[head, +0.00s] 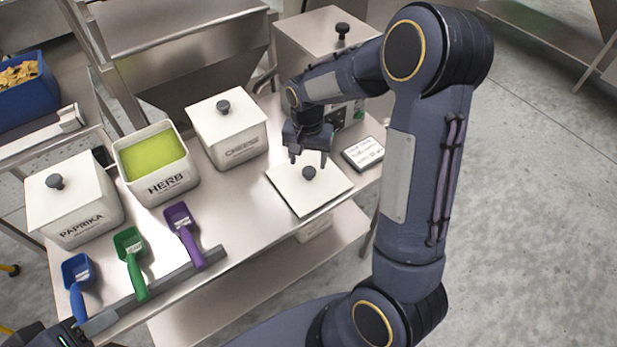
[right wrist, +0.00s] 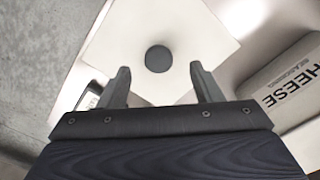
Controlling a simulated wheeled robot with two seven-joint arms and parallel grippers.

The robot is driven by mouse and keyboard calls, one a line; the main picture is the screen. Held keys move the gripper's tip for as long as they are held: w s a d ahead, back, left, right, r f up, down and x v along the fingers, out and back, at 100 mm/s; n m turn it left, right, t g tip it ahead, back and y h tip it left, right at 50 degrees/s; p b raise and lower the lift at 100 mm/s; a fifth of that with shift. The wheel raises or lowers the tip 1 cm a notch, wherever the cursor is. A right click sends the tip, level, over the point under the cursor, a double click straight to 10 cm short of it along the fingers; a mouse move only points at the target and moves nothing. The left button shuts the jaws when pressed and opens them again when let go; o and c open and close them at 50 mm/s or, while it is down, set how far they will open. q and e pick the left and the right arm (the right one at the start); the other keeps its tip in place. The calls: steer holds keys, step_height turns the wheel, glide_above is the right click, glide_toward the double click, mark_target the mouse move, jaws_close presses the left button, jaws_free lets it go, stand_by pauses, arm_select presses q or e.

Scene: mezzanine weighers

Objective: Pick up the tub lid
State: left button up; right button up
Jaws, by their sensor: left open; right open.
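The tub lid (head: 299,195) is a flat white square with a dark round knob (head: 309,173). It lies knob up at the front right edge of the steel table, and its front corner seems to reach over the edge. My right gripper (head: 308,158) is open above the lid, pointing down. In the right wrist view the lid (right wrist: 190,40) lies beyond the open fingers (right wrist: 157,85), and the knob (right wrist: 158,59) shows between them, apart from both. The open herb tub (head: 160,190) shows green contents. Part of my left gripper (head: 72,334) shows at the bottom left corner.
Lidded paprika (head: 80,222) and cheese (head: 240,150) tubs stand on the table (head: 235,225). Blue (head: 78,275), green (head: 130,250) and purple (head: 182,222) scoops rest at the front rack. A small display (head: 363,153) lies right of the lid.

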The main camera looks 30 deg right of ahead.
mark_target(309, 170)
steer(key=f+p, duration=0.1)
steer(key=f, duration=0.5)
steer(key=shift+d, duration=0.2)
steer(key=c, duration=1.1)
